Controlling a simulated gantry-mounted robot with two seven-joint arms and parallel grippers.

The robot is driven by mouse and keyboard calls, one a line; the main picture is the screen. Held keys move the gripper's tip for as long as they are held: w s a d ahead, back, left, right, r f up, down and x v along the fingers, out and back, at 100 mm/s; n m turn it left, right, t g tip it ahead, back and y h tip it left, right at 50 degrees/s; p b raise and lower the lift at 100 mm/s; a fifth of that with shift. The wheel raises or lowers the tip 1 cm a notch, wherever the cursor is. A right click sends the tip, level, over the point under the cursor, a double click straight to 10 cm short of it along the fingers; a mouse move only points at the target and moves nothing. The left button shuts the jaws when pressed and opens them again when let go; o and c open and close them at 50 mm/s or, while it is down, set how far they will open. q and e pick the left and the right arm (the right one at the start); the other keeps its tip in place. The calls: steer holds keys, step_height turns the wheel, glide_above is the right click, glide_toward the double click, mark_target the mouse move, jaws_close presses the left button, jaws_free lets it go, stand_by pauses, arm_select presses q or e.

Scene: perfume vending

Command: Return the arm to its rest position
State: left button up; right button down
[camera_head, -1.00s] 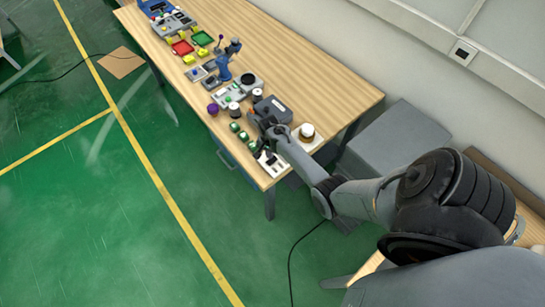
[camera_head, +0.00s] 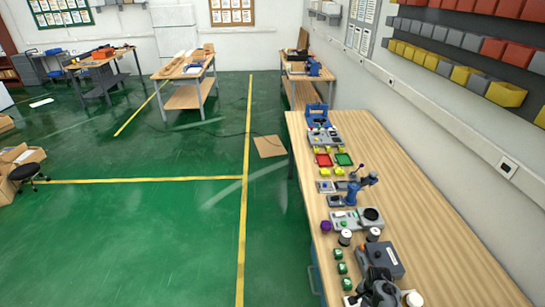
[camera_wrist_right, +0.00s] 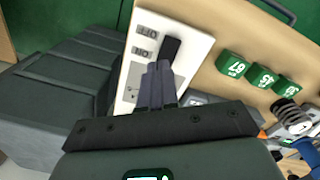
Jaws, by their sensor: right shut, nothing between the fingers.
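My right gripper (camera_wrist_right: 157,85) is shut and empty in the right wrist view, its dark fingers together. In the head view, dark parts of my right arm show at the bottom right, by the near end of the wooden bench (camera_head: 445,245). The fingertips cannot be made out there. My left gripper is in neither current view.
Green numbered cubes (camera_wrist_right: 232,64) stand beside the panel. The bench's right side is bare. Green floor lies left.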

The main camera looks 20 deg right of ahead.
steer(key=shift+g, duration=0.6)
steer(key=s+f, duration=0.1)
steer(key=s, duration=0.1)
steer(key=s+f, duration=0.1)
steer(key=s, duration=0.1)
steer(key=s+f, duration=0.1)
steer(key=shift+s+a+f, duration=0.2)
steer(key=shift+s+a, duration=0.1)
steer(key=shift+s, duration=0.1)
steer(key=s+a+n+h, duration=0.2)
steer(key=s+a+n, duration=0.25)
steer(key=s, duration=0.55)
steer(key=a+r+n+t, duration=0.2)
steer(key=a+r+n, duration=0.5)
steer(key=a+r, duration=0.8)
steer(key=w+a+r+n+t+y, duration=0.1)
steer(key=a+r+n+t+y, duration=0.1)
steer(key=a+r+n, duration=0.5)
step_height(320, 180, up, 4)
steer(key=shift+w+a+r+t, duration=0.2)
steer(key=shift+a+t, duration=0.3)
steer(key=shift+a, duration=0.4)
